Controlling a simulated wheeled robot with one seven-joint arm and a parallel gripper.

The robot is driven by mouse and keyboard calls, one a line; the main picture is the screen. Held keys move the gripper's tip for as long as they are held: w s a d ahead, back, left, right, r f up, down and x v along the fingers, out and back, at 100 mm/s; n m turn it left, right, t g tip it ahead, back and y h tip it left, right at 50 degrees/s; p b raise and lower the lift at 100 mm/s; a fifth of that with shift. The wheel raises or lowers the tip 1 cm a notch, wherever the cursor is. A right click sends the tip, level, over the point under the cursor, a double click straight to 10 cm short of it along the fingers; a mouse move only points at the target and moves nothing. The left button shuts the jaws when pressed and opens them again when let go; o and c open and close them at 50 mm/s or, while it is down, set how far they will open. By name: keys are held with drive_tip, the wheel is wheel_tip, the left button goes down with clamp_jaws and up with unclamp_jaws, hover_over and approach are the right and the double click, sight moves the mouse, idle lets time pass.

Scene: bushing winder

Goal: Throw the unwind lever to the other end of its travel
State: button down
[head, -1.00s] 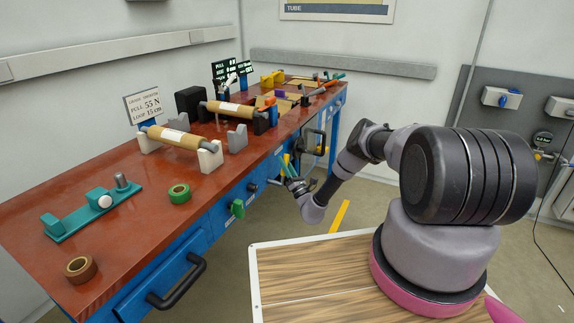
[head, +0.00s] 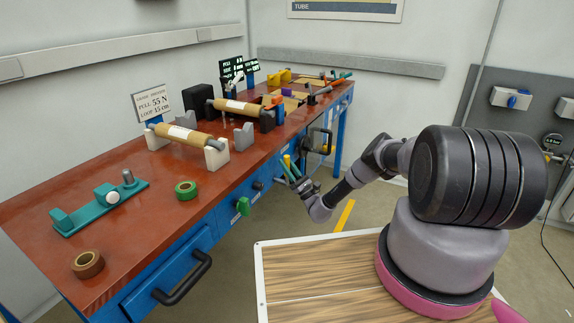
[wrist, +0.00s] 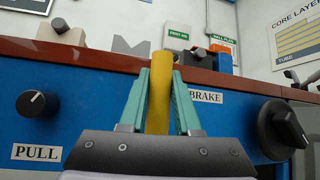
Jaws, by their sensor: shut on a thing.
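The unwind lever, a yellow round bar (wrist: 160,92), stands nearly upright between the two teal fingers of my gripper (wrist: 161,80) in the wrist view. The fingers are shut on it from both sides, and its top sticks up above the fingertips. Its base is hidden behind the gripper body. A label (wrist: 206,98) reading BRAKE shows to the right; any words left of it are hidden. In the head view my gripper (head: 291,172) is at the blue front of the bench, with the yellow lever (head: 287,161) just showing between the fingers.
A PULL knob (wrist: 38,103) is left of the lever and a larger black knob (wrist: 282,130) is right of it. The red bench top (head: 110,215) overhangs above.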

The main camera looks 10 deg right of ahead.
drive_tip(key=shift+s+f, duration=0.1)
drive_tip(key=c, duration=0.6)
unclamp_jaws()
drive_tip(key=shift+v, duration=5.3)
